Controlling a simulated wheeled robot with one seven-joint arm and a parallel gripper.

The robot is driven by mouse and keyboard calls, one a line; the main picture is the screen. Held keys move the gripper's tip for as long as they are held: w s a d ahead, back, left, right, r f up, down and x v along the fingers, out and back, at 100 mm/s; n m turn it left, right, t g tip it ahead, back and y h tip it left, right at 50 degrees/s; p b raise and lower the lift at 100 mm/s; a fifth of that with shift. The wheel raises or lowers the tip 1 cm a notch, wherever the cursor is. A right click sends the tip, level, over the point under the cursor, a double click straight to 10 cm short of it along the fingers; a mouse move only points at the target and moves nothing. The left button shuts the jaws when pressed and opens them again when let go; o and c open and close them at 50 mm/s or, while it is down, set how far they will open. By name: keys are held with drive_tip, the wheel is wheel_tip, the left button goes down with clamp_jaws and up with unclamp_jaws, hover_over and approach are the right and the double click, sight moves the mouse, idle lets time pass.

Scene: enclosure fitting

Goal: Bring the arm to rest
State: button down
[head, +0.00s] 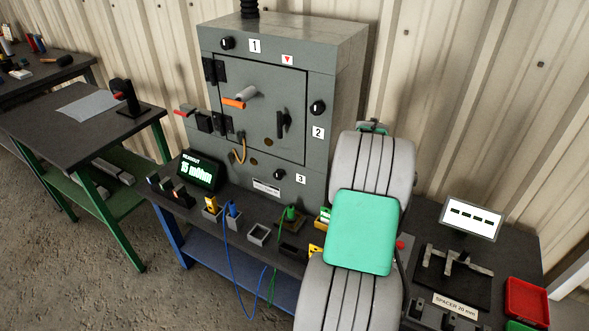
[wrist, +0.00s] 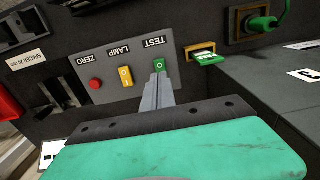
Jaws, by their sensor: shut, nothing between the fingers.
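My gripper (wrist: 160,84) is shut and empty in the wrist view. Its fingertips are in front of the green TEST button (wrist: 160,64) on a grey panel; I cannot tell whether they touch it. The picture there is upside down.
The same panel carries a yellow LAMP button (wrist: 125,76) and a red ZERO button (wrist: 96,84). A green plug (wrist: 262,22) sits close by. A grey enclosure (head: 270,95), a readout (head: 198,172) and cables stand left of my arm; a red bin (head: 527,302) is right.

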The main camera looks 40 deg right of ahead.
drive_tip(key=w+a+r+n+t+p, duration=0.1)
drive_tip(key=w+a+r+n, duration=0.1)
drive_tip(key=a+r, duration=0.45)
drive_tip(key=w+a+r+n+p, duration=0.1)
drive_tip(key=w+a+r+n, duration=0.2)
drive_tip(key=a, duration=0.7)
drive_tip(key=w+a+r+n+t+p, duration=0.1)
drive_tip(key=w+a+r+n+p, duration=0.1)
drive_tip(key=a+r, duration=0.5)
drive_tip(key=s+a+r+n+p, duration=0.1)
drive_tip(key=s+a+n, duration=0.2)
drive_tip(key=a, duration=0.6)
drive_tip(key=s+a+n+t+p, duration=0.1)
drive_tip(key=s+a+n, duration=0.2)
drive_tip(key=s+a, duration=0.2)
drive_tip(key=a, duration=0.3)
drive_tip(key=shift+s+a+r+n, duration=0.3)
drive_tip(key=shift+s+a+r, duration=0.05)
drive_tip(key=shift+a, duration=0.05)
drive_tip(key=shift+d, duration=0.1)
